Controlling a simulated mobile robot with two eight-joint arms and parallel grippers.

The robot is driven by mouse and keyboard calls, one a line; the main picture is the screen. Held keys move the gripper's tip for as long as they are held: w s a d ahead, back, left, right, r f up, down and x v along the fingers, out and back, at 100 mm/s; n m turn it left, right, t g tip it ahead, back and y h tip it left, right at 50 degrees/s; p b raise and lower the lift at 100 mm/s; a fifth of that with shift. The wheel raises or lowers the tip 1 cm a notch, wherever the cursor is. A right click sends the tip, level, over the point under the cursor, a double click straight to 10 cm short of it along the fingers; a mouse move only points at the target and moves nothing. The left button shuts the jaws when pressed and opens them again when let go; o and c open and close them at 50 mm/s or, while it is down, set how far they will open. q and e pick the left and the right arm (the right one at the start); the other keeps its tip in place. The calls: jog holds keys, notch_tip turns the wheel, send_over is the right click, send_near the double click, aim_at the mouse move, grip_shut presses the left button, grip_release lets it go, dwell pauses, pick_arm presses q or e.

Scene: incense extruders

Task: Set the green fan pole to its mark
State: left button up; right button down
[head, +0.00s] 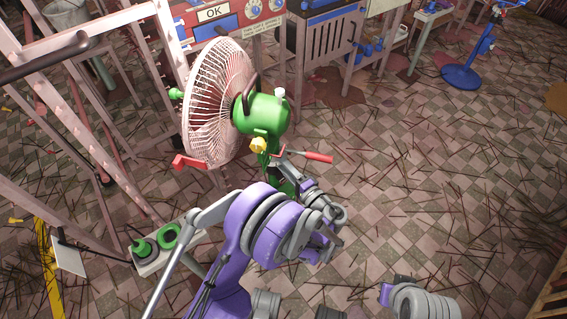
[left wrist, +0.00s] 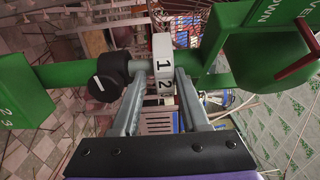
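The green fan (head: 262,113) has a white cage and stands upright at the centre of the head view. Its green pole (head: 284,180) is partly hidden by my left arm. In the left wrist view the pole (left wrist: 65,74) runs sideways, with a black knob (left wrist: 109,78) bearing a white pointer and a white number ring (left wrist: 162,58) showing 1 and 2. My left gripper (left wrist: 162,75) looks open, its fingertips on either side of the ring. Contact cannot be told. In the head view the left gripper (head: 285,168) is at the pole below the fan head.
A red-handled lever (head: 316,156) sticks out right of the pole. A metal frame (head: 110,110) stands at left. Thin sticks litter the tiled floor at right.

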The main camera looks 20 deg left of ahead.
pick_arm(q)
jog(key=shift+o, duration=1.4)
jog(key=p+v, duration=0.1)
jog(key=v, duration=0.9)
jog(key=shift+s+d, duration=0.25)
jog(key=shift+d, duration=0.05)
